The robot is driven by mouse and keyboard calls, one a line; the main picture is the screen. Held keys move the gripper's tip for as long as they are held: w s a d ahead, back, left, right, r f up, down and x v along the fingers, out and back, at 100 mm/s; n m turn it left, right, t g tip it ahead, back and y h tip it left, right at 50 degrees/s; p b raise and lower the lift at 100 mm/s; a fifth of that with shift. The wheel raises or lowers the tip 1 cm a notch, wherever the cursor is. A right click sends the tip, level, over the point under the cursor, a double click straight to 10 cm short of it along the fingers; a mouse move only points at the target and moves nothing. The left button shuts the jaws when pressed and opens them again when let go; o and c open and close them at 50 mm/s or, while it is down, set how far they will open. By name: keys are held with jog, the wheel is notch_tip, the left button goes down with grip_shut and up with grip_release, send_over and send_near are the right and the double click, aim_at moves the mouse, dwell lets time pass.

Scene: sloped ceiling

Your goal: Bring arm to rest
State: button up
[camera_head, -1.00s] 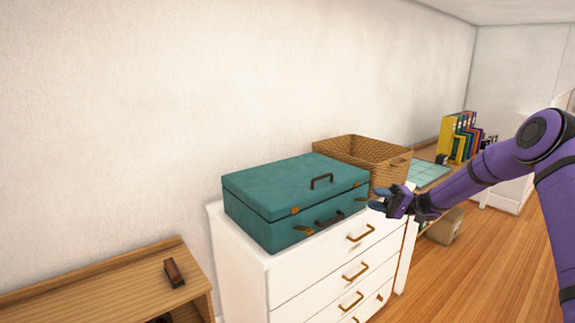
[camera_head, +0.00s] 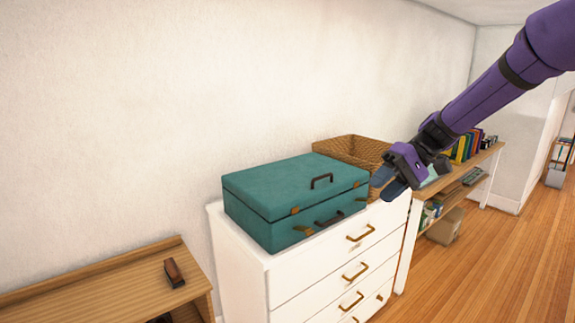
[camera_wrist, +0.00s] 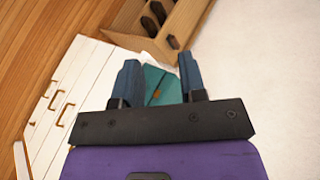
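My gripper (camera_head: 388,184) is at the end of my purple arm, in front of the right end of the white dresser in the head view. Its two blue-grey fingers stand apart with nothing between them; the wrist view also shows my gripper (camera_wrist: 157,75) open. A teal suitcase (camera_head: 290,190) lies closed on the white dresser (camera_head: 330,265), left of my gripper. In the wrist view the suitcase (camera_wrist: 163,85) shows beyond and between the fingers. I see no contact between the fingers and the suitcase.
A wicker basket (camera_head: 350,150) stands behind the suitcase, partly hidden by my gripper. A wooden shelf (camera_head: 110,285) with a small brown object (camera_head: 174,272) is at lower left. A desk (camera_head: 470,172) with books (camera_head: 468,146) is at right. The wooden floor (camera_head: 500,245) at right is clear.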

jog(key=s+d+r+m+t+h, duration=0.1)
jog(key=s+d+r+t+h, duration=0.1)
jog(key=s, duration=0.7)
jog(key=s+d+r+m+t+h, duration=0.1)
jog(key=s+d+t+h, duration=0.3)
jog(key=s, duration=0.5)
jog(key=s+d+r+t+h, duration=0.2)
jog(key=s+d+r+h, duration=0.1)
jog(key=s, duration=0.6)
jog(key=shift+s+r+m+t+h, duration=0.3)
jog(key=shift+r+m+t, duration=0.05)
jog(key=shift+m+t, duration=0.05)
jog(key=shift+o, duration=0.2)
